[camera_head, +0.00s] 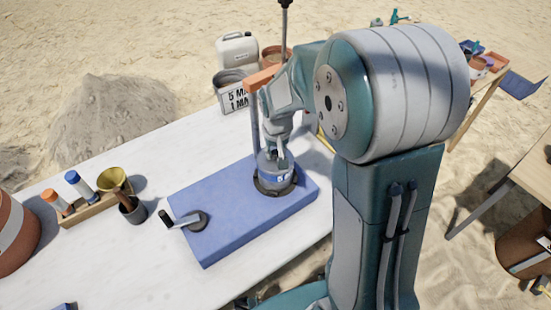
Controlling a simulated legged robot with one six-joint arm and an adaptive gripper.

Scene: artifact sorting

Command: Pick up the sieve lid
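A grey round sieve (272,172) sits in a dark ring on the right part of a blue box-shaped machine (225,217). My gripper (279,157) points down right at the top of the sieve. It covers part of the sieve's top, so I cannot make out the lid clearly, nor tell whether the fingers touch it. The fingers are too small and too hidden to show whether they are open or shut.
The machine has a black crank (190,219) at its left and an upright post with an orange arm (264,77) behind the sieve. A labelled grey bucket (235,97) stands behind. A bottle rack (88,208) and a dark cup (132,210) stand left on the white table (125,265).

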